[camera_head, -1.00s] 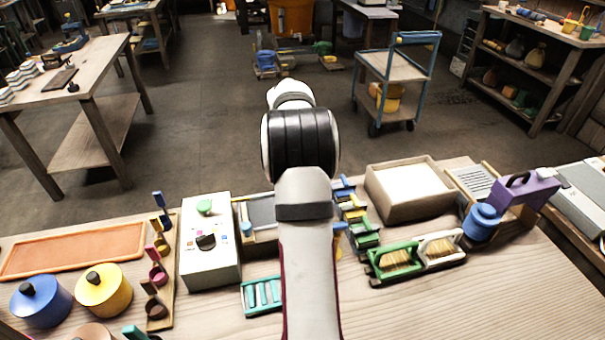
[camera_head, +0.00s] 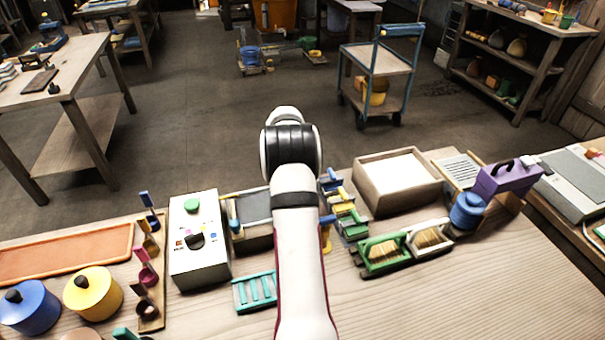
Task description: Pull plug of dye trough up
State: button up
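A shallow trough with a grey inside (camera_head: 254,206) stands on the bench just left of my arm. I take it for the dye trough. A small blue knob (camera_head: 233,224) shows at its left side, but I cannot tell whether this is the plug. My arm covers the trough's right part. A yellow piece with a blue top (camera_head: 326,232) shows just right of my arm. My white arm with a black joint rises through the middle of the view. My gripper does not show, so its opening and anything in it are hidden.
A white control box (camera_head: 199,258) stands left of the trough, with a teal rack (camera_head: 255,293) in front. Brushes in green and white holders (camera_head: 390,266), a sand-coloured tray (camera_head: 363,196) and a purple container (camera_head: 508,181) stand to the right. The front right bench is clear.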

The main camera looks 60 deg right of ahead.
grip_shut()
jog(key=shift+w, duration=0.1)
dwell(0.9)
